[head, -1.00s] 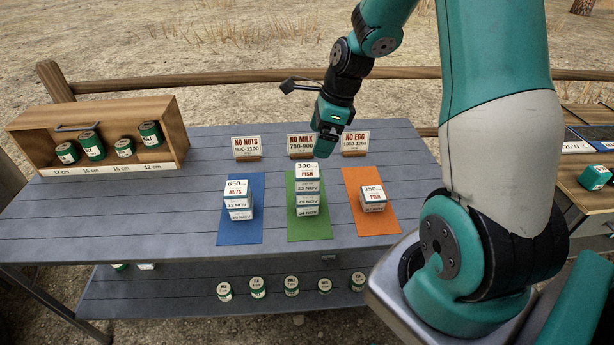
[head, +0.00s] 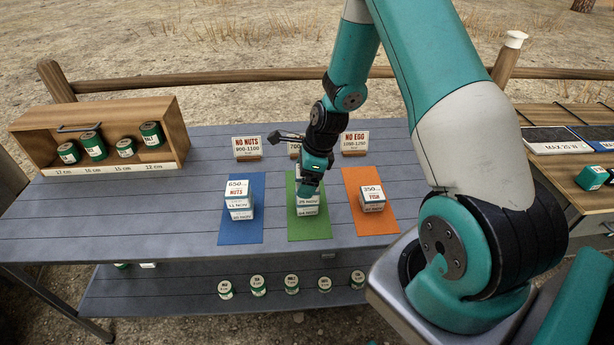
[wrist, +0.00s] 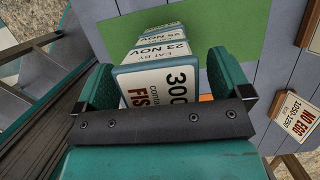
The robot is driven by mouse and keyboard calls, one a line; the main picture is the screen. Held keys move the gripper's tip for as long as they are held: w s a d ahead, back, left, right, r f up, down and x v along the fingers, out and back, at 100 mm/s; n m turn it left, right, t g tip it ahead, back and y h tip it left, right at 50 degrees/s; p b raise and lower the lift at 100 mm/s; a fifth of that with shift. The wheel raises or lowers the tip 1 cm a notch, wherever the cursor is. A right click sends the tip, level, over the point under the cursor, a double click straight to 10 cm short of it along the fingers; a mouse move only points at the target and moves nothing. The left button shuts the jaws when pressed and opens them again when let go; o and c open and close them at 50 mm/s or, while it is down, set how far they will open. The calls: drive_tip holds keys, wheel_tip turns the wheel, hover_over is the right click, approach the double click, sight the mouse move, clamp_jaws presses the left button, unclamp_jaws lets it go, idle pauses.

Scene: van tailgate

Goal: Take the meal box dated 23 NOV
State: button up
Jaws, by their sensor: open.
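The meal box dated 23 NOV (wrist: 158,82) is the top box of a stack on the green mat (head: 325,222). In the wrist view its top label reads 300 and FISH, and its side reads EAT BY 23 NOV. My gripper (head: 309,192) is over this stack in the head view and hides most of the top box. In the wrist view my gripper (wrist: 163,77) is open, with one finger on each side of the box. I cannot tell whether the fingers touch it. The lower boxes (head: 308,206) read 25 NOV and, at the bottom, apparently 24 NOV.
A stack marked NUTS (head: 238,200) stands on the blue mat (head: 228,237) to the left. A FISH box (head: 373,198) sits on the orange mat (head: 378,228) to the right. Signs stand behind; the NO MILK card (head: 293,150) is partly hidden by my arm.

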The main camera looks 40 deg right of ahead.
drive_tip(key=c, duration=1.1)
drive_tip(key=shift+r, duration=0.1)
